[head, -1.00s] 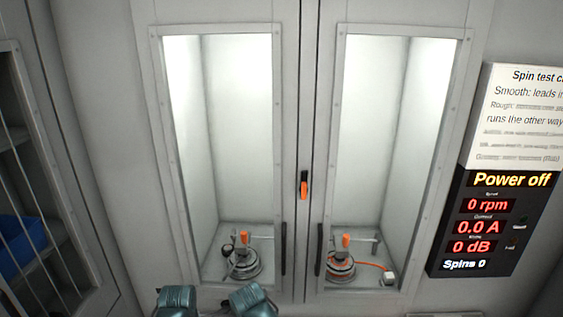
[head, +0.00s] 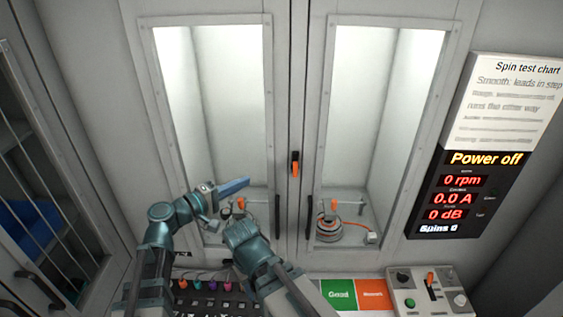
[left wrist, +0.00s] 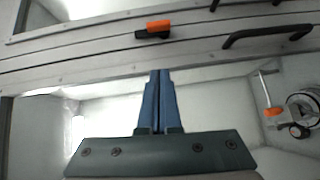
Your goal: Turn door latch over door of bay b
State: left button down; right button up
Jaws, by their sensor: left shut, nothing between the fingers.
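The door latch (head: 295,168), orange with a black part, stands upright on the post between two glazed doors. It also shows in the left wrist view (left wrist: 153,29), lying along the seam. The left door (head: 271,95) and right door (head: 311,95) look shut; no bay letter is readable. My left gripper (head: 246,183) is shut and empty, in front of the left door's lower glass, pointing right. In the left wrist view its blue fingers (left wrist: 158,72) point towards the latch, apart from it in the picture. My right gripper is not seen; only my right arm shows.
Black door handles (head: 277,215) (head: 309,216) flank the post below the latch. A hub motor (head: 328,228) sits in the right bay, another in the left. A control box (head: 433,290) and green and orange pads stand below; a display (head: 465,190) hangs right.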

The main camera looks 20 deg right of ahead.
aim_at(295, 164)
pick_arm(q)
jog(key=shift+n+t+h, duration=0.3)
jog(key=shift+n+t, duration=0.1)
jog(key=x, duration=0.3)
jog(key=r+x, duration=0.1)
jog(key=x, duration=0.7)
jog(key=shift+w+a+r, duration=0.15)
jog(key=shift+w+r, duration=0.05)
jog(key=shift+s+d, duration=0.25)
jog(key=shift+d, duration=0.25)
jog(key=shift+s+d, duration=0.3)
jog(key=shift+d, duration=0.25)
jog(key=shift+s+d, duration=0.2)
jog(key=shift+d, duration=0.4)
